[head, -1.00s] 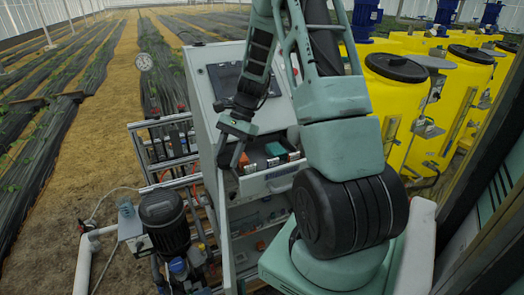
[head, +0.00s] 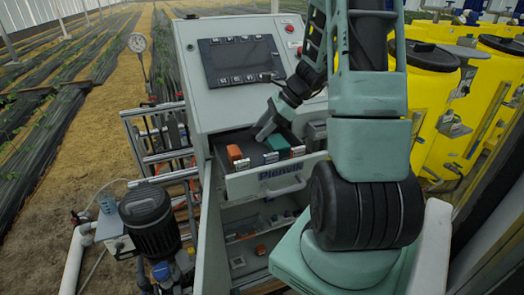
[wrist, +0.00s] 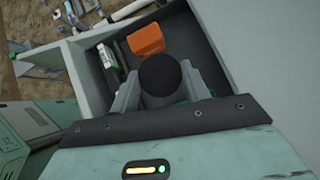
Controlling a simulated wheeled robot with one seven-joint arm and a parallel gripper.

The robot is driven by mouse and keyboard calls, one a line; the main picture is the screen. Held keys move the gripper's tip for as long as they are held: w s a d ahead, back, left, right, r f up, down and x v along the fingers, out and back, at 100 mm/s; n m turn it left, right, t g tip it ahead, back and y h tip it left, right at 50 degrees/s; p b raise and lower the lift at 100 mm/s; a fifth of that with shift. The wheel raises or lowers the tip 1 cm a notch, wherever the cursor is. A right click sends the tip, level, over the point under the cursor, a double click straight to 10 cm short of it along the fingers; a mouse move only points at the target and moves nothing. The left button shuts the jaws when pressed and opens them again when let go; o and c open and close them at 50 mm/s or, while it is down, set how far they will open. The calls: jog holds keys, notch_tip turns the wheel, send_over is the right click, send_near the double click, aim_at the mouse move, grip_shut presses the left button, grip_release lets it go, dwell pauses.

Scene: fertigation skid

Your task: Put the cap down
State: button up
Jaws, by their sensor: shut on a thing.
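The cap (wrist: 160,76) is a round black disc between the two grey fingers in the wrist view. My gripper (wrist: 158,92) is shut on it and holds it over the open drawer (wrist: 82,78). In the head view my gripper (head: 264,132) points down and left over the drawer (head: 283,181), which sticks out of the grey cabinet. The cap cannot be made out in that view. In the wrist view the cap hides part of the drawer floor, and I cannot tell its height above it.
An orange block (wrist: 146,39) and a white-and-green item (wrist: 108,57) lie in the drawer. A screen panel (head: 241,60) sits above it. A black pump (head: 149,220) stands at left, yellow tanks (head: 425,85) at right. Dark drawer floor shows around the orange block.

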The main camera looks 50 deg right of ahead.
jog(key=shift+f+p, duration=0.6)
jog(key=shift+f, duration=2.95)
jog(key=shift+f, duration=0.15)
jog(key=o, duration=0.9)
jog(key=shift+o, duration=0.2)
